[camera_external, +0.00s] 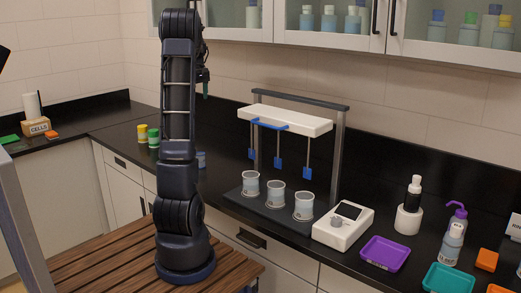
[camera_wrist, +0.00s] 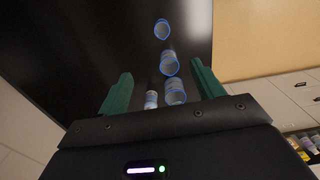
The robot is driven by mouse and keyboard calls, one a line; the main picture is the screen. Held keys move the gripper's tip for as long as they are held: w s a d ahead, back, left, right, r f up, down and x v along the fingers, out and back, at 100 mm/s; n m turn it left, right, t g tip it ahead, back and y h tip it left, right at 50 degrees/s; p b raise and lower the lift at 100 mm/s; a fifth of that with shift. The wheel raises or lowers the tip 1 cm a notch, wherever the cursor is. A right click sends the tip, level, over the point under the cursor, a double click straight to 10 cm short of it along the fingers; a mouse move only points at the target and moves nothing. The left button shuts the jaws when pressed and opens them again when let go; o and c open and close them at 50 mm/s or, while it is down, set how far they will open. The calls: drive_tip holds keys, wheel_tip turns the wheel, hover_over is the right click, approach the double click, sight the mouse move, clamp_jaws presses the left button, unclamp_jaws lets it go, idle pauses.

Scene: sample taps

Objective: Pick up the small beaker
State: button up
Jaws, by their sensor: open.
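A small vessel with a bluish body, which looks like the small beaker (camera_external: 201,160), stands on the black counter, partly hidden behind my arm. In the wrist view a small whitish-blue vessel, apparently the same beaker (camera_wrist: 151,100), shows between the fingers, beside a row of three larger beakers (camera_wrist: 169,62). My gripper (camera_wrist: 162,88) is open and empty, with its two green fingers wide apart. It is well above the counter and away from the beakers. In the external view my gripper (camera_external: 205,90) is mostly hidden behind my upright arm.
Three clear beakers (camera_external: 276,193) stand under a paddle stirrer (camera_external: 285,119) with blue paddles. A white meter (camera_external: 343,226), a purple tray (camera_external: 385,253) and a teal tray (camera_external: 447,279) lie to the right. Green and yellow jars (camera_external: 154,139) stand left of my arm. Wall cabinets (camera_external: 455,45) hang above.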

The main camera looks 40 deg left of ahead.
sight(200, 157)
wheel_tip(200, 157, down, 26)
drive_tip(key=shift+s+a+f, duration=0.15)
drive_tip(key=shift+a+f, duration=0.05)
drive_tip(key=shift+f, duration=1.15)
drive_tip(key=shift+s+a+f, duration=0.1)
drive_tip(key=shift+a+f, duration=0.05)
drive_tip(key=shift+f, duration=1.15)
drive_tip(key=c, duration=1)
drive_tip(key=shift+c, duration=0.2)
drive_tip(key=shift+r, duration=0.15)
